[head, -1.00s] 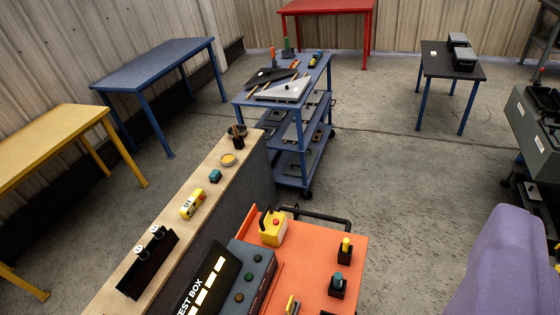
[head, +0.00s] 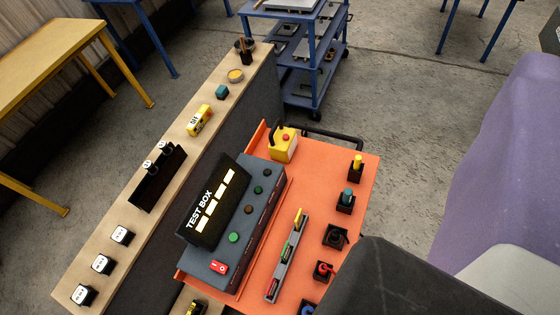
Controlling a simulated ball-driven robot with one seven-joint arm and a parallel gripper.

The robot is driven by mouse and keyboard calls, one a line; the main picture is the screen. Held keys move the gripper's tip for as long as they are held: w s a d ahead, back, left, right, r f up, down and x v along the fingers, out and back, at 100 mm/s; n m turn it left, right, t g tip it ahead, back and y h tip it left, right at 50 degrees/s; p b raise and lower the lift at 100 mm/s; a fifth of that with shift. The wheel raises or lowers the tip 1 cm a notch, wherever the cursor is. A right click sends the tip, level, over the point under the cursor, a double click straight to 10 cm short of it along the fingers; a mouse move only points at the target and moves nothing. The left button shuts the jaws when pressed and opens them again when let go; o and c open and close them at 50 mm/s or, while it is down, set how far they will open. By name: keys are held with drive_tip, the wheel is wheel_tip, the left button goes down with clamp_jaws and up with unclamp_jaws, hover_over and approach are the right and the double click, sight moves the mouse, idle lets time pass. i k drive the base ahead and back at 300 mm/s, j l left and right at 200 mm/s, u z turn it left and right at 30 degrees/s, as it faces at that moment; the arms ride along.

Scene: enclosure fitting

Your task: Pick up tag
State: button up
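No thing in view is plainly marked as the tag. The likeliest are several small black pieces with white marked faces, in the head view on the left of the wooden ledge (head: 62,292): a near one (head: 84,295), a middle one (head: 102,265) and a farther one (head: 122,235). Two round white-faced pieces (head: 148,165) stand in a black rack (head: 150,190) farther along. The print on the faces is too small to read. My gripper's fingers do not show; purple and dark grey parts of my arm fill the right and lower right.
An orange cart top (head: 345,240) holds a grey test box (head: 250,225), a yellow box with a red button (head: 284,145), a grey strip (head: 283,265) and several small stands. A blue shelf cart (head: 312,60) and yellow table (head: 50,65) stand beyond. Floor is clear between.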

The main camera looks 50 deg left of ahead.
sight(271, 288)
drive_tip(key=l+u, duration=0.15)
drive_tip(key=u, duration=0.35)
drive_tip(key=l+u, duration=0.2)
drive_tip(key=u, duration=0.3)
drive_tip(key=l+u, duration=0.15)
drive_tip(key=u, duration=0.35)
drive_tip(key=k+l+u, duration=0.45)
drive_tip(key=l, duration=0.3)
drive_tip(key=k+l+u, duration=0.45)
drive_tip(key=k+l, duration=0.85)
